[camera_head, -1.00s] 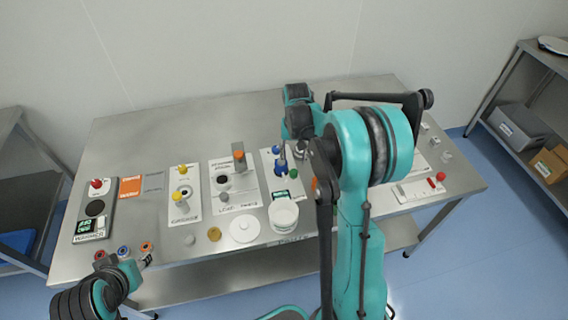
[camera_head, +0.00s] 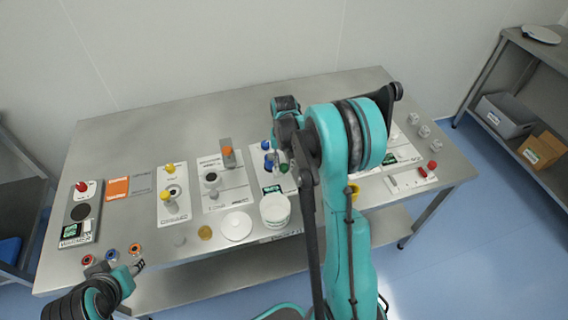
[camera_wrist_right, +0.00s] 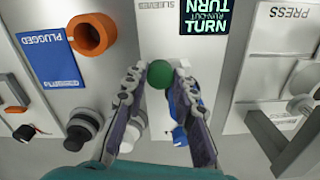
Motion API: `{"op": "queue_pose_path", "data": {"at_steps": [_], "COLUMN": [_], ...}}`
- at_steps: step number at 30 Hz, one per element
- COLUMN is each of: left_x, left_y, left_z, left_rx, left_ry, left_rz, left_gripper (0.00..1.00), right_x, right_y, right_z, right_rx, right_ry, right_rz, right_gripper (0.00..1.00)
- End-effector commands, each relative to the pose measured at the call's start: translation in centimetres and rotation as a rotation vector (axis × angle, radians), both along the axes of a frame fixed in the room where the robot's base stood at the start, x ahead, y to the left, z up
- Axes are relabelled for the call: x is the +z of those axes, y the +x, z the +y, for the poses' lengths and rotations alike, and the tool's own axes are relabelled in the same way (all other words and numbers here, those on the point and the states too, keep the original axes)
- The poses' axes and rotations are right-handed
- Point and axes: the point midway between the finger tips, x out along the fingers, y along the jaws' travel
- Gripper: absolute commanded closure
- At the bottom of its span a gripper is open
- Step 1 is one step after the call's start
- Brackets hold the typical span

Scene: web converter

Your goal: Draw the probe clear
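I cannot tell for certain which part is the probe. A green ball-shaped knob (camera_head: 283,168) stands on a white panel mid-table, beside two blue knobs (camera_head: 267,161). In the right wrist view the green knob (camera_wrist_right: 160,74) lies between the fingertips of my right gripper (camera_wrist_right: 158,80), with a visible gap on each side. That gripper is open; a blue part (camera_wrist_right: 179,135) and a white part show between its fingers, lower in the picture. In the head view my right gripper (camera_head: 290,160) is partly hidden by its own arm. My left gripper (camera_head: 138,267) is at the table's front left edge.
A screen (camera_wrist_right: 205,25) reads TURN. A white jar (camera_head: 275,210) and a white disc (camera_head: 236,226) stand at the front. The table's back (camera_head: 220,105) is clear.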

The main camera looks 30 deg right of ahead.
Motion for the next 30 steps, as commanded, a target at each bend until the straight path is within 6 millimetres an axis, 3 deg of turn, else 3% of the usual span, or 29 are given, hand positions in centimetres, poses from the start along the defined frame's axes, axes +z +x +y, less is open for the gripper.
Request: {"op": "queue_pose_path", "data": {"at_steps": [5, 10, 17, 18, 20, 30], "left_x": [0.0, -0.1, -0.1, -0.1, -0.1, -0.1], "left_y": [0.0, 0.0, 0.0, 0.0, 0.0, 0.0], "left_z": [0.0, 0.0, 0.0, 0.0, 0.0, 0.0], "left_rx": [0.0, 0.0, 0.0, 0.0, 0.0, 0.0], "left_ry": [0.0, 0.0, 0.0, 0.0, 0.0, 0.0], "left_rz": [0.0, 0.0, 0.0, 0.0, 0.0, 0.0], "left_gripper": [0.6, 0.6, 0.6, 0.6, 0.6, 0.6], "right_x": [0.0, 0.0, -0.1, -0.1, -0.1, 0.2], "right_y": [-0.4, -2.2, -2.4, -2.4, -2.4, -2.3], "right_z": [0.1, 0.5, 0.6, 0.6, 0.6, 0.6], "right_rx": [0.0, 0.0, 0.0, 0.0, 0.0, 0.0], "right_ry": [0.0, 0.0, 0.002, 0.002, 0.002, 0.0], "right_rz": [0.0, 0.0, 0.005, 0.005, 0.005, 0.001], "right_gripper": [1.0, 1.0, 1.0, 0.69, 0.53, 0.53]}}
